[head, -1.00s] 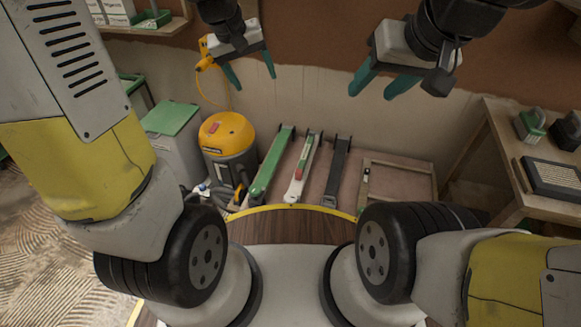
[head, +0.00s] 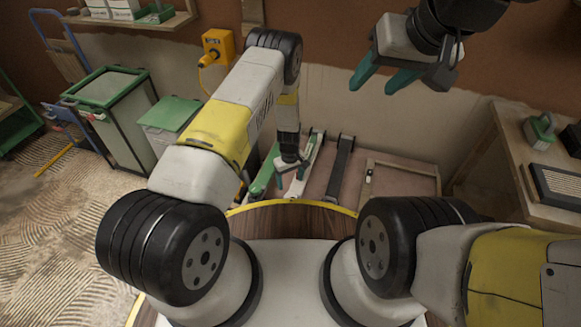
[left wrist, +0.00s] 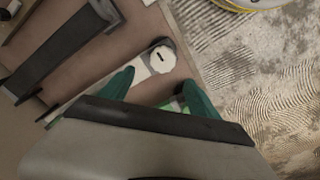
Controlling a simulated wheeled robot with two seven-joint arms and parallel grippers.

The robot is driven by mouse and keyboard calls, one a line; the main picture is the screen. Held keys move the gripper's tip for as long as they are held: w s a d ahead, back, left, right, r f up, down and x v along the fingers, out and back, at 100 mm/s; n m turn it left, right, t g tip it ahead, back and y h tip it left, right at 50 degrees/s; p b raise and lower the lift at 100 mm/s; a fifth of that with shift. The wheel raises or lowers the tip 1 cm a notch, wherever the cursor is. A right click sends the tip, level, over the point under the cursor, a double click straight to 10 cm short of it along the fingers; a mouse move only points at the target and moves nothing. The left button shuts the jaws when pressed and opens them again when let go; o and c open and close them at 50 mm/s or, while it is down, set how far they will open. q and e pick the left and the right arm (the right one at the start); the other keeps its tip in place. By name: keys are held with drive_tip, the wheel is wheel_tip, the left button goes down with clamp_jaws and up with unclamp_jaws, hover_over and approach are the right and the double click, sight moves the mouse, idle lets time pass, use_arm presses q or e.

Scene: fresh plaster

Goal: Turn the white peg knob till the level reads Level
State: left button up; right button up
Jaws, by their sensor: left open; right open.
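Three long bars, green, white and black, lie side by side on a brown board. The white bar (head: 317,147) is partly hidden by my left arm in the head view. In the left wrist view its rounded white end carries a round white knob (left wrist: 162,58) with a dark slot. My left gripper (head: 290,182) is open above the near end of the white bar; it also shows in the left wrist view (left wrist: 158,80), with the knob just beyond its fingertips and nothing visibly gripped. No level reading is legible. My right gripper (head: 373,90) is open and empty, high near the wall.
The green bar (head: 262,181) and black bar (head: 339,165) flank the white one. A wooden frame (head: 400,180) lies to the right, beside a bench (head: 515,170). A green-lidded bin (head: 170,112) and a yellow wall box (head: 218,46) are at left.

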sight(290, 195)
use_arm(q)
drive_tip(key=shift+s+f, duration=0.2)
drive_tip(key=shift+f, duration=0.45)
drive_tip(key=shift+s+f, duration=0.15)
drive_tip(key=shift+f, duration=0.45)
wheel_tip(290, 195, down, 7)
drive_tip(key=shift+f, duration=0.2)
drive_tip(key=c, duration=1.4)
drive_tip(key=shift+o, duration=0.2)
